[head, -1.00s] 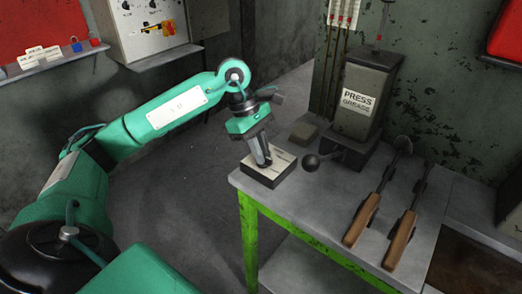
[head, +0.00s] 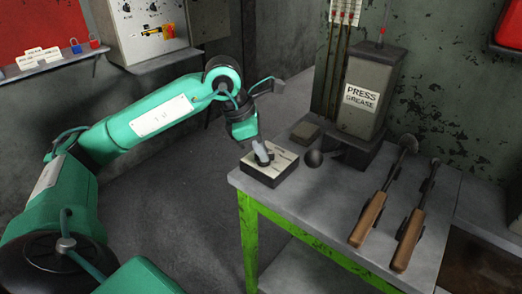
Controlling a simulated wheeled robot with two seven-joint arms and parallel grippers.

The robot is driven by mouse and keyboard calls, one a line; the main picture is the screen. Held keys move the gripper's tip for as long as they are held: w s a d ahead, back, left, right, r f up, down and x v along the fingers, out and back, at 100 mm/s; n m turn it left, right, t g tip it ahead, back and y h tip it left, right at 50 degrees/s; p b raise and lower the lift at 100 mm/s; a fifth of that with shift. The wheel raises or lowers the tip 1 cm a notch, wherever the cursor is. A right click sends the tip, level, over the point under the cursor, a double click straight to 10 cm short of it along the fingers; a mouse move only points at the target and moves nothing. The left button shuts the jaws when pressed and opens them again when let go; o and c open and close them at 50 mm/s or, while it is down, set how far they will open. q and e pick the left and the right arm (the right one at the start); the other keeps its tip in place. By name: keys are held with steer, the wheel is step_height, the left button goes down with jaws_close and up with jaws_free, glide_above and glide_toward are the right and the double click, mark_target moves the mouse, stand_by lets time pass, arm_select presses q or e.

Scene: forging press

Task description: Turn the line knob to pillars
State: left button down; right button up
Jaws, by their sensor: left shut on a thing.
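A small dark box with a cream, labelled top (head: 284,161) sits at the near left corner of the grey bench. The lettering is too small to read. My left gripper (head: 262,154) comes down onto this top from the upper left, with its wrist tilted. It is shut on the line knob at the middle of the top. The fingers hide most of the knob, so its pointing direction cannot be made out. My right gripper is not in the picture.
On the bench (head: 325,200), a lever with a black ball (head: 314,158) stands close right of the box, before the PRESS GREASE reservoir (head: 365,92). Two wooden-handled tools (head: 368,218) lie further right. A wall control panel (head: 143,28) is at upper left.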

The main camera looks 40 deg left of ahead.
arm_select(q)
steer(key=shift+n, duration=0.4)
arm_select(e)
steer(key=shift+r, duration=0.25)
arm_select(q)
steer(key=c, duration=1.4)
jaws_free()
steer(key=shift+c, duration=0.2)
steer(key=shift+r, duration=0.1)
